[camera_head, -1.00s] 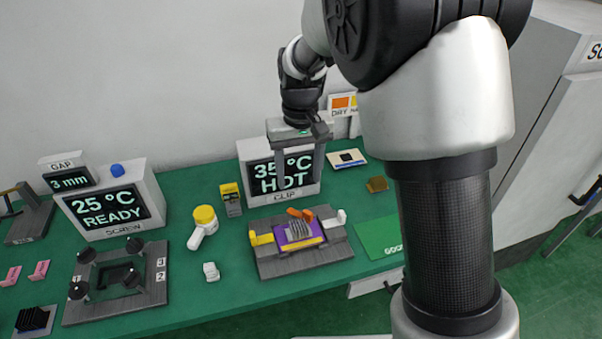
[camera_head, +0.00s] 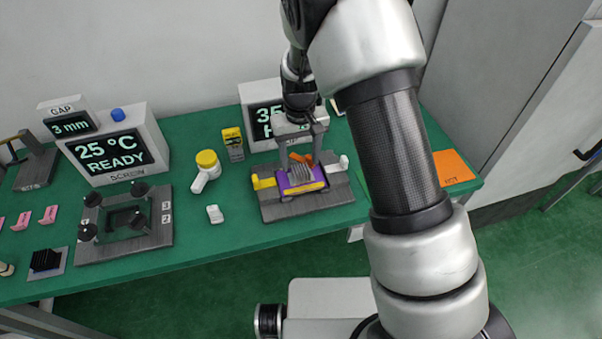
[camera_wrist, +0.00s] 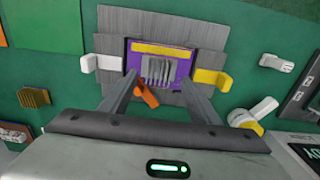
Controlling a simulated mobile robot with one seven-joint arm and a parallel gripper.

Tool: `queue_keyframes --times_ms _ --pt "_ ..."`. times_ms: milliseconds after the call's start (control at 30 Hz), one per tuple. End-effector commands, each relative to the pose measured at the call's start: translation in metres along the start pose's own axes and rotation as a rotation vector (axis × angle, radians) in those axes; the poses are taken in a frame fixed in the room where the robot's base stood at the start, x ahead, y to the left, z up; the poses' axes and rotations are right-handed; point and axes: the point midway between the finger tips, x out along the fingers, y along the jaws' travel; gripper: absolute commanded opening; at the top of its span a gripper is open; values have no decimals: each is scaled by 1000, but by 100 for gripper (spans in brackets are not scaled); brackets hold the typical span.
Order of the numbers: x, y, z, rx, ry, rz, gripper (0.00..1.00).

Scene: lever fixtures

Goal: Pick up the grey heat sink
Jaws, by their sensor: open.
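The grey heat sink (camera_head: 301,175) is a finned block on a purple board (camera_head: 287,189) with a yellow strip, in a dark grey fixture (camera_head: 281,209) on the green table. In the wrist view the heat sink (camera_wrist: 160,71) stands ahead of the fingertips, with the purple board around it. My gripper (camera_head: 300,157) is open above and behind the heat sink, its fingers spread to either side. In the wrist view my gripper (camera_wrist: 158,82) has nothing between its fingers; whether it touches the heat sink cannot be told. An orange lever (camera_wrist: 147,93) sits beside the heat sink, near one finger.
A yellow clip (camera_head: 263,183) and a white clip (camera_head: 344,162) flank the board. A black finned heat sink (camera_head: 46,260) lies far left.

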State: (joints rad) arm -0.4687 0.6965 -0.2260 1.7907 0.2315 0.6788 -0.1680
Motion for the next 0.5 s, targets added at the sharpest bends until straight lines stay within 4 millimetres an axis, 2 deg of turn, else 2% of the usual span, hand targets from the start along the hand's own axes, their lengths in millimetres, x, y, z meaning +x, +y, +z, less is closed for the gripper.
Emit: queue_keyframes --times_ms 200,333,500 --pt "34 3 1 1 -4 1 56" --pt "43 3 1 1 -3 1 56" --pt "44 3 0 1 -1 0 56"
